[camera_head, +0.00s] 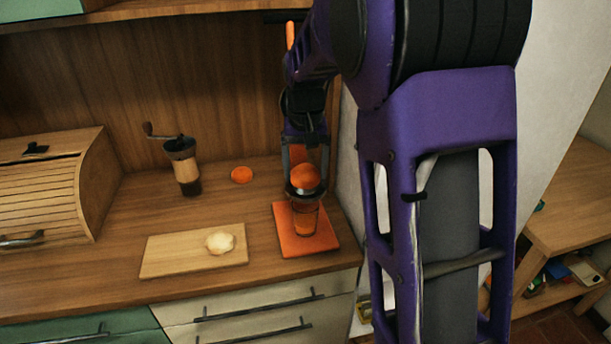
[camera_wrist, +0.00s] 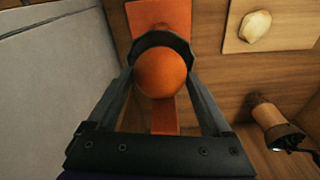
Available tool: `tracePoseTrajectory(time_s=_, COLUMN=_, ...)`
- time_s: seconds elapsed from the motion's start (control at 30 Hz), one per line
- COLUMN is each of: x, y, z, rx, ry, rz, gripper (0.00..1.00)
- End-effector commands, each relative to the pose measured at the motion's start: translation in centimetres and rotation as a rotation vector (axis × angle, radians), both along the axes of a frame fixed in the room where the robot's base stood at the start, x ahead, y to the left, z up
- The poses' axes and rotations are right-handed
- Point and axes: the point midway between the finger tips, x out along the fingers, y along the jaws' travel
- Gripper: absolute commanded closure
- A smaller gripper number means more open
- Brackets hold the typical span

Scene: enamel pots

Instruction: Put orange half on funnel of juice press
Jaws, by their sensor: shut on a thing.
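The juice press has an orange base (camera_head: 290,242), an orange upright and a dark round funnel (camera_head: 303,191). A glass (camera_head: 306,217) stands on the base under the funnel. My gripper (camera_head: 304,178) points down at the press and is shut on an orange half (camera_head: 305,176). In the wrist view, the orange half (camera_wrist: 161,72) sits between the two fingers, with the dark funnel rim (camera_wrist: 162,38) curving round its far side. The half is right at or just above the funnel; I cannot tell whether they touch. Another orange half (camera_head: 242,174) lies on the counter to the left.
A cutting board (camera_head: 165,257) with a pale roll (camera_head: 220,242) lies at front left of the press. A hand grinder (camera_head: 184,165) and a wooden bread box (camera_head: 60,187) stand farther left. A white wall (camera_head: 347,165) is close on the right.

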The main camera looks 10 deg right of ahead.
Motion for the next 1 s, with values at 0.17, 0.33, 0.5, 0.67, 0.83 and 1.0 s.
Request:
tracePoseTrajectory(time_s=0.17, x=0.0, y=0.0, z=-1.8, rx=0.0, ry=0.0, rz=0.0, gripper=0.73)
tracePoseTrajectory(time_s=0.33, x=0.0, y=0.0, z=-1.7, rx=0.0, ry=-0.001, rz=0.0, gripper=0.73)
tracePoseTrajectory(time_s=0.5, x=0.0, y=0.0, z=-2.1, rx=0.0, ry=0.0, rz=0.0, gripper=0.13)
tracePoseTrajectory(time_s=0.67, x=0.0, y=0.0, z=-2.0, rx=0.0, ry=0.0, rz=0.0, gripper=0.0)
tracePoseTrajectory(time_s=0.83, x=0.0, y=0.0, z=-1.9, rx=0.0, ry=0.0, rz=0.0, gripper=0.0)
tracePoseTrajectory(time_s=1.0, x=-0.1, y=0.0, z=-0.1, rx=0.0, ry=-0.003, rz=0.0, gripper=0.0)
